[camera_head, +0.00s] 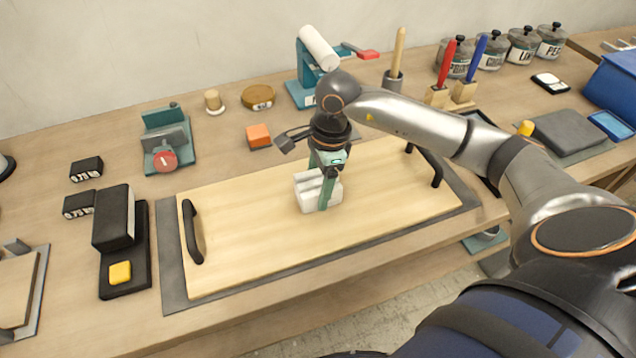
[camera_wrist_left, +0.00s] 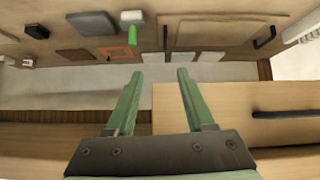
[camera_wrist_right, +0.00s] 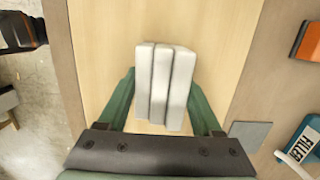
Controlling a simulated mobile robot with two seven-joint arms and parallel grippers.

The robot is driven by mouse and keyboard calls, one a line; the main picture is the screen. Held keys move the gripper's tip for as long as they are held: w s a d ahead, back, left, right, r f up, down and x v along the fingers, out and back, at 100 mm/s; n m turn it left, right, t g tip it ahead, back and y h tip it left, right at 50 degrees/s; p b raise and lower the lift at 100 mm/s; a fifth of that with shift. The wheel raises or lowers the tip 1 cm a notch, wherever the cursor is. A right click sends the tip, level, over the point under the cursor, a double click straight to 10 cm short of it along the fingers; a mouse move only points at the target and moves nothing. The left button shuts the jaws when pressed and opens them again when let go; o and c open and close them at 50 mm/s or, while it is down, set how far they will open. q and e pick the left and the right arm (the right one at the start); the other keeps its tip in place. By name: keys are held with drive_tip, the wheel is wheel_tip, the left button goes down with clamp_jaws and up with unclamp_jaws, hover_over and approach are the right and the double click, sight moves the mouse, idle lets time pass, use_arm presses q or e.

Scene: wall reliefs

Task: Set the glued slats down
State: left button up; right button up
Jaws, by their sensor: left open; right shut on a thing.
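The glued slats (camera_head: 305,192) are a white block of three slats side by side, over the middle of the pale wooden board (camera_head: 250,235). My right gripper (camera_head: 326,190) points down and is shut on the slats. In the right wrist view the slats (camera_wrist_right: 158,80) lie between its green fingers, with the board below. I cannot tell whether they touch the board or hang just above it. My left gripper (camera_wrist_left: 160,75) is open and empty in its wrist view, away from the slats; it is not in the head view.
The board has black handles (camera_head: 192,232) at both ends and lies on a grey mat (camera_head: 172,265). A black stand with a yellow pad (camera_head: 120,272) is at left. An orange block (camera_head: 259,136) and a teal tool (camera_head: 167,140) stand behind. Bare board surrounds the slats.

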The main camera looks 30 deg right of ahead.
drive_tip(key=shift+f, duration=0.15)
drive_tip(key=o, duration=1.5)
drive_tip(key=shift+r, duration=0.2)
wheel_tip(320, 180, up, 12)
drive_tip(key=d, duration=0.1)
drive_tip(key=shift+s+d+b, duration=0.2)
drive_tip(key=shift+d+b, duration=0.15)
drive_tip(key=shift+f, duration=0.1)
